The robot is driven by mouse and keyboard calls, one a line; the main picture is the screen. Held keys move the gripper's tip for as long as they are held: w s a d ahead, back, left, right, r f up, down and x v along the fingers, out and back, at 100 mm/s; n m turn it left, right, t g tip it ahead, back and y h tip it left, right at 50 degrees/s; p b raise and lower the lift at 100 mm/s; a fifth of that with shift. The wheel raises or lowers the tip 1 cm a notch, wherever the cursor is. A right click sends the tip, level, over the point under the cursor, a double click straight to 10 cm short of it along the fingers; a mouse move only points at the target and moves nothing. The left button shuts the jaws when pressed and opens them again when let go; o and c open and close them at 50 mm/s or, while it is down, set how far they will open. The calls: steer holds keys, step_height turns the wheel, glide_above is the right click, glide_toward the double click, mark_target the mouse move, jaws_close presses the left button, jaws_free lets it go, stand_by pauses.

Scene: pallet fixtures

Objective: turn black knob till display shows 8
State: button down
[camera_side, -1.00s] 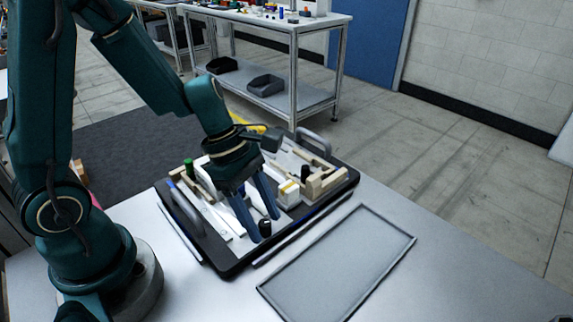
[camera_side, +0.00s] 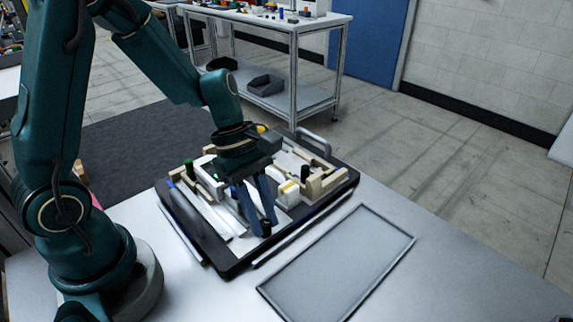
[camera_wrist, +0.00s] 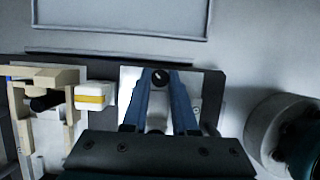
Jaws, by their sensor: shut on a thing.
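The black knob (camera_wrist: 160,77) sits on a white plate near the edge of the black pallet (camera_side: 222,268). It also shows in the side view (camera_side: 266,228) at the fingertips. My gripper (camera_wrist: 160,84) points down with its two blue fingers closed on the knob, one on each side. It shows in the side view too (camera_side: 262,225). I cannot make out a display or a number in either view; the fingers and gripper body cover part of the plate.
A white block with a yellow band (camera_wrist: 95,95) and a beige wooden fixture (camera_wrist: 68,82) stand left of the fingers in the wrist view. An empty grey framed tray area (camera_side: 335,262) lies clear on the table.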

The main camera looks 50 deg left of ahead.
steer(key=m+g, duration=0.1)
steer(key=m, duration=0.2)
steer(key=m+g, duration=0.1)
steer(key=m, duration=0.2)
steer(key=shift+w+d+m+g+y, duration=0.1)
steer(key=shift+w+m+g+y, duration=0.1)
steer(key=shift+m+g+y, duration=0.1)
stand_by(0.5)
steer(key=c, duration=0.7)
jaws_free()
steer(key=shift+r, duration=0.1)
steer(key=shift+v, duration=2.5)
